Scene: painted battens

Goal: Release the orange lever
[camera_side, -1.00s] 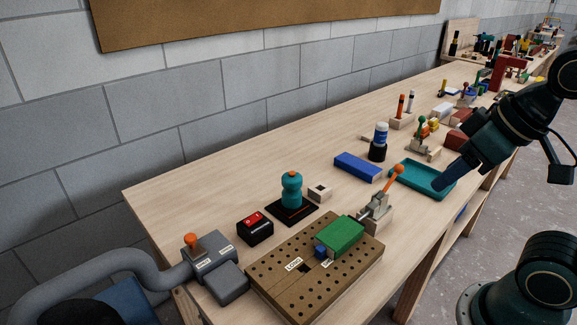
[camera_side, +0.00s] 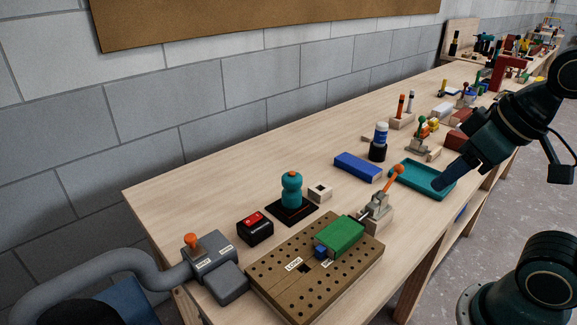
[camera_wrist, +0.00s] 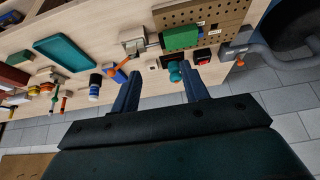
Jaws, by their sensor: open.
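The orange lever (camera_side: 394,176) belongs to a grey metal toggle clamp (camera_side: 378,203) on a pale wooden block at the right end of the pegboard (camera_side: 270,277). The lever slants up and to the right. The clamp's rod reaches toward a green block (camera_side: 340,236) on the pegboard, with a small blue piece at its left end; I cannot tell whether the rod presses on it. In the wrist view the orange lever (camera_wrist: 121,65) lies beyond my fingertips, to the left. My gripper (camera_wrist: 160,82) is open and empty. In the side view it is above the teal tray (camera_side: 408,180), apart from the lever.
A grey box with an orange knob (camera_side: 193,244) and a hose is at the left. The bench's left rear is clear.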

